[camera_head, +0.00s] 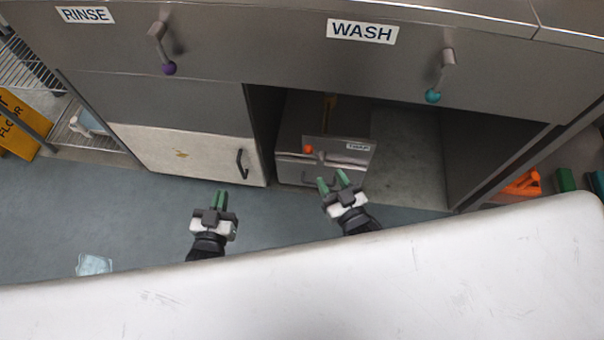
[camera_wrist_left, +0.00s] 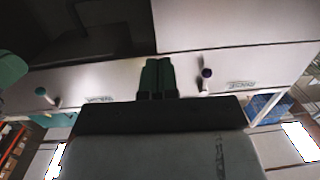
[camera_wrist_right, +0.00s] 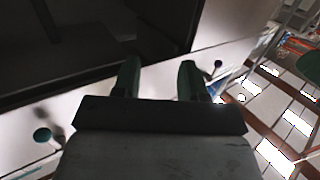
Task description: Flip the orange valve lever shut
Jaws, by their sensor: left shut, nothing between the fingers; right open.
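A small orange knob (camera_head: 308,149), seemingly the end of the orange valve lever, shows at the front of a metal box (camera_head: 290,160) inside the open bay under the sink. The rest of the lever is hard to make out, so I cannot tell its setting. My right gripper (camera_head: 333,181) is open and empty, just below and right of the knob in the head view, apart from it. My left gripper (camera_head: 221,199) is shut and empty, in front of the closed cabinet door (camera_head: 180,150). Neither wrist view clearly shows the orange knob.
A purple-knobbed lever (camera_head: 168,68) hangs under the RINSE label and a teal-knobbed lever (camera_head: 433,95) under the WASH label. The cabinet door has a dark handle (camera_head: 241,163). A white surface (camera_head: 400,280) fills the near foreground. A yellow floor sign (camera_head: 20,125) stands at left.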

